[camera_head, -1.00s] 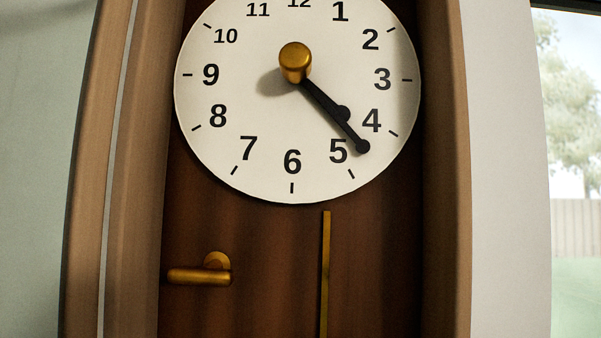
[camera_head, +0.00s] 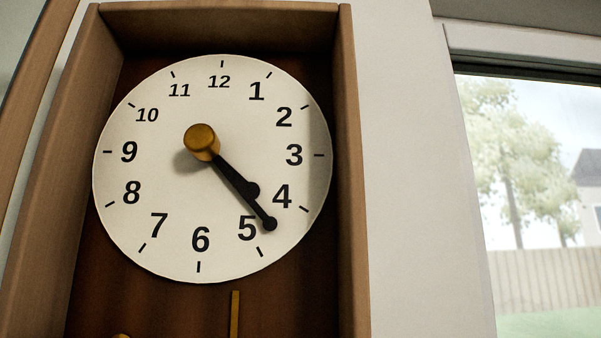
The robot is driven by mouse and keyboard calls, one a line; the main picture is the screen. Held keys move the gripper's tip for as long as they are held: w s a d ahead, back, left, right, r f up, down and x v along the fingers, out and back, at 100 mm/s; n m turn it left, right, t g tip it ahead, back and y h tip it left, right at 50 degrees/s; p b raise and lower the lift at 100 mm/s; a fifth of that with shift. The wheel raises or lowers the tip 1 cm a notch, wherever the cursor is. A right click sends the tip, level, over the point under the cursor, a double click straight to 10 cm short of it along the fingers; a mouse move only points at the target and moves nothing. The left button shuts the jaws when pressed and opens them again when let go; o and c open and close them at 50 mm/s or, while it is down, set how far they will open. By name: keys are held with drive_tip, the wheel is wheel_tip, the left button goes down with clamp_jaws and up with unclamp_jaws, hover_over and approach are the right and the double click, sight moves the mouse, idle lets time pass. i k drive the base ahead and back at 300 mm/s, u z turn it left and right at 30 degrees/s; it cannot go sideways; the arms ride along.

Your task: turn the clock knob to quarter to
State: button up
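The clock face (camera_head: 175,215) is a white disc with black numerals, set inside a brown wooden case (camera_head: 350,200). The brass clock knob (camera_head: 202,141) sticks out from its centre. Two black hands lie nearly on top of each other and point down and right. The longer minute hand (camera_head: 269,223) ends between 4 and 5, and the shorter hour hand (camera_head: 252,190) ends in a round tip just above it. My gripper is not in view, and nothing touches the knob.
A brass pendulum rod (camera_head: 235,315) hangs below the face. The top of a brass handle (camera_head: 121,336) shows at the bottom edge. The case's side walls stand out around the face. A white wall and a window (camera_head: 530,180) are at the right.

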sight(201, 140)
drive_tip(key=z, duration=0.35)
drive_tip(key=k, duration=1)
drive_tip(key=u, duration=0.35)
drive_tip(key=i, duration=0.5)
drive_tip(key=u, duration=0.05)
